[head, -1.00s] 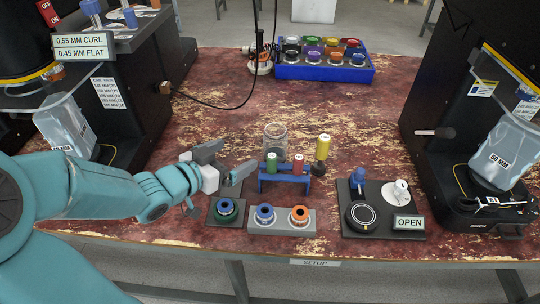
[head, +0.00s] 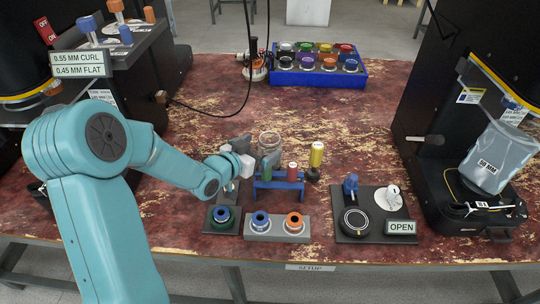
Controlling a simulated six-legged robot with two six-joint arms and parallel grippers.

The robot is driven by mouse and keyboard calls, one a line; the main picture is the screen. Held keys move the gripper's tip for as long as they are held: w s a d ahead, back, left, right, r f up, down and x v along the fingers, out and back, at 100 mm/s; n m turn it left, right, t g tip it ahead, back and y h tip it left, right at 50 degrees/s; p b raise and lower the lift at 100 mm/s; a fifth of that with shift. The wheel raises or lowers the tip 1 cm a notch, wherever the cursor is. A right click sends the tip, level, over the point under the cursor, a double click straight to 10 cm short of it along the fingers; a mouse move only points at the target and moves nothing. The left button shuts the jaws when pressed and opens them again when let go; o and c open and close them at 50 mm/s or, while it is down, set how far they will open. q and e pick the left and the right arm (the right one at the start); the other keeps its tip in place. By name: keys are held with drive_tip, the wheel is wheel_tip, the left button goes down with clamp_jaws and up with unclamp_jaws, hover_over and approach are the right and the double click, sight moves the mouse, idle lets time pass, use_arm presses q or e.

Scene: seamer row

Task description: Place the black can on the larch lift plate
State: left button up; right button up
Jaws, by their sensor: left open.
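No label reading larch can be made out. A dark round base sits under the "50 MM" shield in the right machine (head: 458,205), but I cannot tell if it is the lift plate. My left gripper (head: 255,160) is open over the near-middle of the table, by the small blue rack (head: 278,186). One finger overlaps the rack's green-topped piece (head: 267,173); contact is unclear. My right gripper is not in view.
In front are a grey block (head: 277,236) with blue and orange rings, a green-ringed pad (head: 222,218) and a black board with an OPEN sign (head: 401,228). Mid-table behind is clear.

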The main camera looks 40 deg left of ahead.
sight(263, 146)
use_arm(q)
drive_tip(key=x, duration=0.3)
drive_tip(key=shift+w+f, duration=0.1)
drive_tip(key=c, duration=1.5)
